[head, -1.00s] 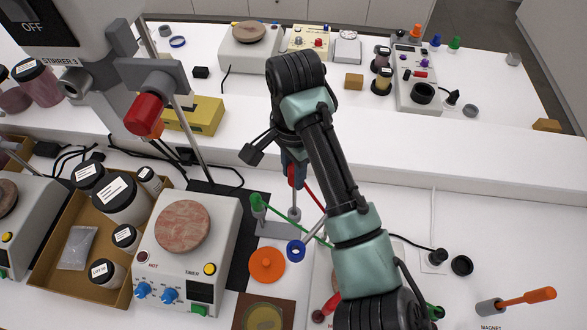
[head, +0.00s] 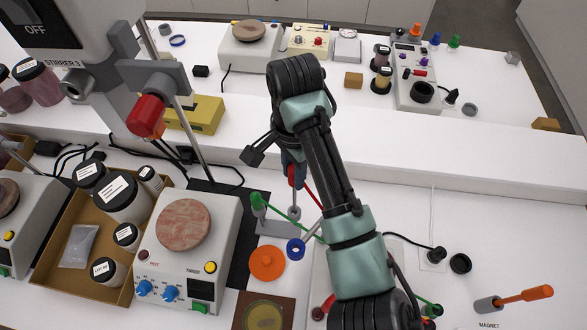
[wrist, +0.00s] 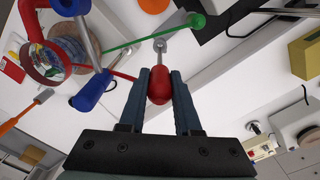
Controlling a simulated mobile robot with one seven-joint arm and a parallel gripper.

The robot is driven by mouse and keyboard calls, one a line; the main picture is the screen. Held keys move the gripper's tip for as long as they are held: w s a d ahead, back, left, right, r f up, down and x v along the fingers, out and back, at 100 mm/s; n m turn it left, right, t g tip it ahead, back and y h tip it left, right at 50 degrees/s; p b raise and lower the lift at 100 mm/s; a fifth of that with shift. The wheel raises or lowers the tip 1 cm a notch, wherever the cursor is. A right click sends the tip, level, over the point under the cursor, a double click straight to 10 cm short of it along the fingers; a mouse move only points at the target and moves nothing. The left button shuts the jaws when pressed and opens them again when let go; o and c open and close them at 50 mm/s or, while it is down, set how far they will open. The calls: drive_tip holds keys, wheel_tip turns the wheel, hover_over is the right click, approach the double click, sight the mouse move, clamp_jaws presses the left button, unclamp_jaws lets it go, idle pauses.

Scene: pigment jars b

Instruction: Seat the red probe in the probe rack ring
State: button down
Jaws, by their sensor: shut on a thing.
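The red probe (wrist: 159,86) is clamped by its rounded red handle between the two fingers of my gripper (wrist: 160,76). In the head view a little of its handle (head: 292,179) shows below my gripper (head: 293,171), with a thin red line running down to the right. The grey probe rack (head: 280,228) stands on the bench beneath. A small grey ring of it (wrist: 160,45) lies just beyond the red handle in the wrist view. I cannot tell whether the probe's tip is inside that ring. A green probe (head: 257,200) stands at the rack's left, its thin line crossing in front.
An orange disc (head: 267,263) and a blue ring (head: 296,249) lie in front of the rack. A hotplate (head: 186,250) stands to the left, with a stirrer rod behind it. My arm hides the bench to the right; farther right is mostly open.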

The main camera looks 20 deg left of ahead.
drive_tip(key=shift+f+b, duration=3.5)
drive_tip(key=shift+f, duration=3.6)
drive_tip(key=c, duration=0.5)
unclamp_jaws()
wheel_tip(320, 180, up, 13)
drive_tip(key=p, duration=0.3)
drive_tip(key=shift+p, duration=0.35)
